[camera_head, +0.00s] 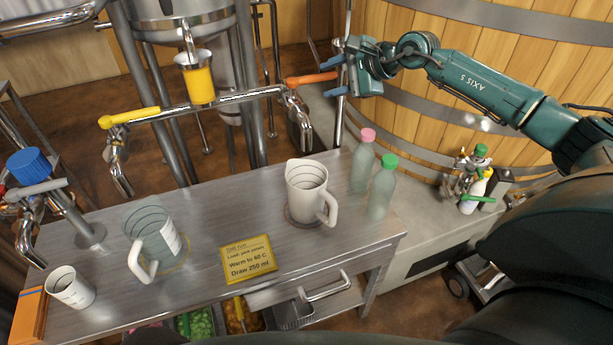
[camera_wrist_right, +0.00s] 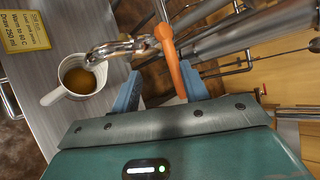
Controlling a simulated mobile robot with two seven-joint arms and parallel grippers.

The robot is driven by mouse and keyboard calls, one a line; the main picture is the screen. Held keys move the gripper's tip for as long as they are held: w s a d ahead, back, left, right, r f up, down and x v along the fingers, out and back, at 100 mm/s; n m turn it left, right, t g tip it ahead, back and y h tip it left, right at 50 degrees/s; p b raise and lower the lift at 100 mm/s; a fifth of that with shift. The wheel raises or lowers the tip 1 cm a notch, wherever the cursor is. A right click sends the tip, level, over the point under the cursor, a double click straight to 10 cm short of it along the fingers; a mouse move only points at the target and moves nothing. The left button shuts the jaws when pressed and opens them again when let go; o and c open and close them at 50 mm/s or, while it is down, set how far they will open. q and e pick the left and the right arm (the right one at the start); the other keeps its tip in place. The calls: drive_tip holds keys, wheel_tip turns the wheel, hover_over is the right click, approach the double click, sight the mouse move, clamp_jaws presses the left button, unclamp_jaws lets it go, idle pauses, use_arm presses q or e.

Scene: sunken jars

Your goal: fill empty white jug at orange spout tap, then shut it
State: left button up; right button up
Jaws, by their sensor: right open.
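The white jug (camera_head: 301,207) stands upright on a round mat on the steel bench, handle to the right. In the wrist view the jug (camera_wrist_right: 62,92) has brown liquid inside. The steel tap (camera_head: 292,102) with the orange lever (camera_head: 312,78) is on the pipe above and behind the jug. In the wrist view its spout (camera_wrist_right: 97,56) is over the jug's rim; I cannot make out a stream. My right gripper (camera_head: 334,76) is open at the orange lever's end. The lever (camera_wrist_right: 171,58) reaches between its blue fingers in the wrist view; contact is unclear. My left gripper is not visible.
A yellow-lever tap (camera_head: 128,117), a grey jug (camera_head: 148,232), a small cup (camera_head: 72,288) and a blue-knobbed tap (camera_head: 30,165) are on the left. Two capped bottles (camera_head: 362,165) stand right of the jug. A yellow sign (camera_head: 248,259) lies in front. A wooden vat (camera_head: 480,60) is behind my arm.

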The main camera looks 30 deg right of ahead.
sight(325, 76)
drive_tip(key=shift+n+h, duration=0.5)
drive_tip(key=shift+h, duration=0.2)
drive_tip(key=w+f, duration=0.1)
drive_tip(key=w, duration=0.1)
drive_tip(key=w+f, duration=0.1)
drive_tip(key=w, duration=0.1)
drive_tip(key=w+d+f+b, duration=0.1)
drive_tip(key=w, duration=0.1)
drive_tip(key=shift+w, duration=0.1)
drive_tip(key=shift+d+r, duration=0.15)
drive_tip(key=shift+r, duration=0.05)
drive_tip(key=c, duration=0.5)
clamp_jaws()
